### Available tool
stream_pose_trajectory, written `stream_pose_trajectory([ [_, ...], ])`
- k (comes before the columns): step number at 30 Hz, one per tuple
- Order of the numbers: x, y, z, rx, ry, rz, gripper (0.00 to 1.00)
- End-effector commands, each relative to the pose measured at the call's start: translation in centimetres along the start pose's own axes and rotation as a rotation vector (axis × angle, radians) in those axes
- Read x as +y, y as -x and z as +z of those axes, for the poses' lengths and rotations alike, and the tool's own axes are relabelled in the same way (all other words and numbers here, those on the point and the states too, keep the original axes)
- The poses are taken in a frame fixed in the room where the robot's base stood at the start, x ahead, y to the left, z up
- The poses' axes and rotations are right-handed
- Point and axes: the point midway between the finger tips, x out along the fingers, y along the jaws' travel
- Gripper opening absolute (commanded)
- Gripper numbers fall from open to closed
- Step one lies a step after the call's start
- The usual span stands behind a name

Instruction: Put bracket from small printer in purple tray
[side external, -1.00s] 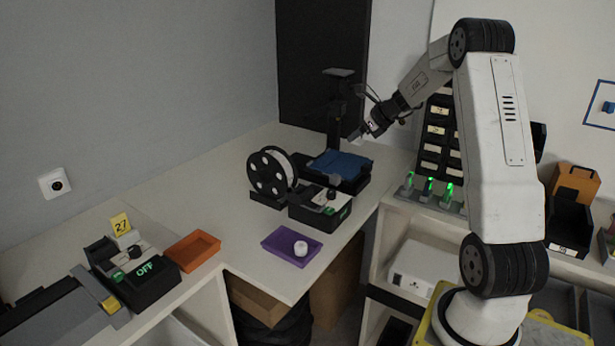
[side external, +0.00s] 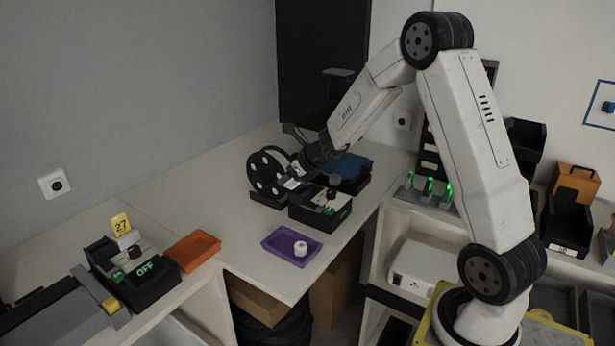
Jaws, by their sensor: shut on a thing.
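The fingers and the dark wrist hide much of the piece. The purple tray (side external: 270,243) lies near the front edge of the table, below and apart from my gripper. A small white round thing (side external: 301,248) sits in it. The small printer, black with a blue bed (side external: 352,168), stands behind my gripper to the right, partly hidden by my wrist.
A black-rimmed spool (side external: 266,175) stands close left of my gripper. The table between the trays is clear.

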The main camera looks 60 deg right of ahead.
Motion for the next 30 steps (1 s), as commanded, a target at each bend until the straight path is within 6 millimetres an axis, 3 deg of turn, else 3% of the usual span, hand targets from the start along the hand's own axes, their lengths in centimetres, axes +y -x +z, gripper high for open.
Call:
stream_pose_trajectory([
  [21,6.3,-1.3,-3.8,0.002,-0.011,-0.009,0.00],
  [30,7.9,-1.4,-5.0,0.000,-0.012,-0.012,0.00],
])
